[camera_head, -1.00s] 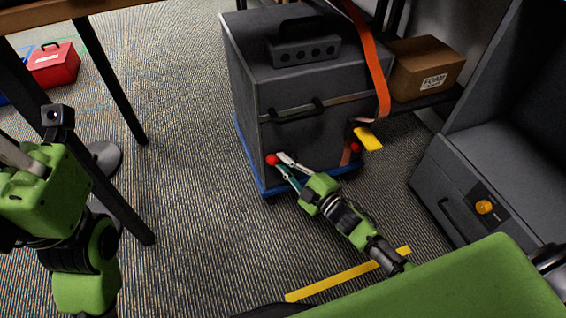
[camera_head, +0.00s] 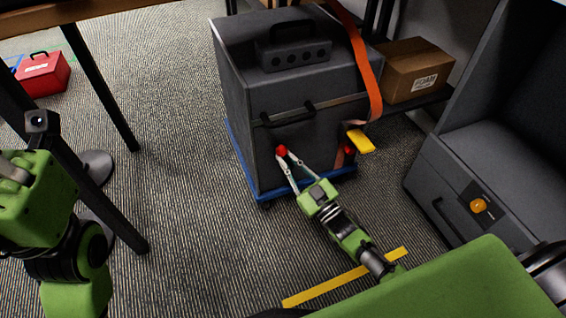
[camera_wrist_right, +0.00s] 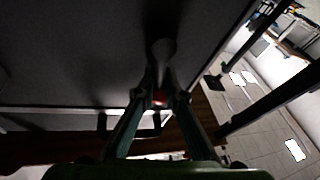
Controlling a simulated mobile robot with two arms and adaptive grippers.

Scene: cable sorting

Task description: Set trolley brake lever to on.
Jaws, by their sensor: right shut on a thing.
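The blue trolley (camera_head: 238,155) carries a large dark grey case (camera_head: 245,95). A lever end with a red knob (camera_head: 281,150) shows low on the case's near face, left of its middle. My right gripper (camera_head: 286,158) is shut on this red knob, its fingers reaching up to it from below. A second red knob (camera_head: 348,149) is at the right. My left gripper (camera_head: 12,170) is at the left edge, partly cut off, away from the trolley.
An orange strap (camera_head: 362,70) with a yellow tag (camera_head: 360,141) hangs over the case. A cardboard box (camera_head: 415,75) is behind right. A grey cabinet (camera_head: 455,190) stands right. A table leg (camera_head: 95,90) is left. Carpet in front, with yellow tape (camera_head: 330,287), is clear.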

